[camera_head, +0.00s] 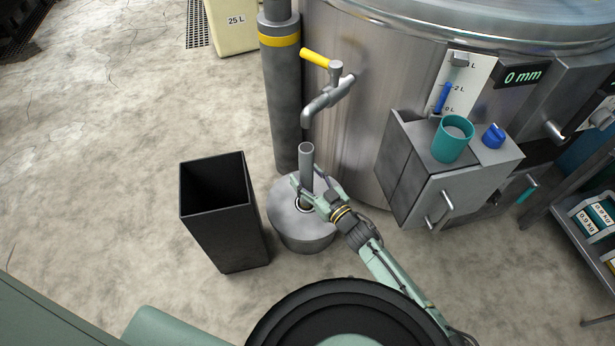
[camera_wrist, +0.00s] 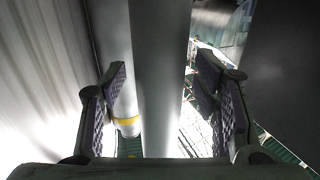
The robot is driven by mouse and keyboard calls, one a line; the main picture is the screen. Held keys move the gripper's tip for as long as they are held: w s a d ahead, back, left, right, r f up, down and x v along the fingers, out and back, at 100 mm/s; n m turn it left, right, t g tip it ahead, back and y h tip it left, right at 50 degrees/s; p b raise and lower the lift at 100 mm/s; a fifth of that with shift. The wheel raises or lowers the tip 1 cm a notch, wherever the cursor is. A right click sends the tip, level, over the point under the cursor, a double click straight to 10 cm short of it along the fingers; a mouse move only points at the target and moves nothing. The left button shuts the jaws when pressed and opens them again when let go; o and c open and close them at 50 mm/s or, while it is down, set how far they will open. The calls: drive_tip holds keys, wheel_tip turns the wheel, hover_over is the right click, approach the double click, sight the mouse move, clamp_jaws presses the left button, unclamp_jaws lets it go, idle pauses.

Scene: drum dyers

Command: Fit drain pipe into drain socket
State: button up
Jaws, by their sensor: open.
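The drain pipe (camera_head: 306,160) is a short grey tube. It stands upright below the tap spout, with its lower end at the drain socket (camera_head: 304,206), a dark ringed hole in the top of a round grey base. How deep the pipe sits in the socket is hard to tell. My gripper (camera_head: 308,188) is low at the pipe, just above the base, with a finger on either side. In the wrist view the pipe (camera_wrist: 160,75) runs between the open fingers (camera_wrist: 163,95), with a visible gap on both sides.
A black bin (camera_head: 222,215) stands close left of the base. A grey column (camera_head: 283,100) with a yellow band and the yellow-handled tap (camera_head: 330,90) are behind. The steel drum (camera_head: 340,125) and a box with a teal cup (camera_head: 452,140) are right. Floor at left is clear.

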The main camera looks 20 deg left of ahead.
drive_tip(key=v, duration=1.2)
idle(0.6)
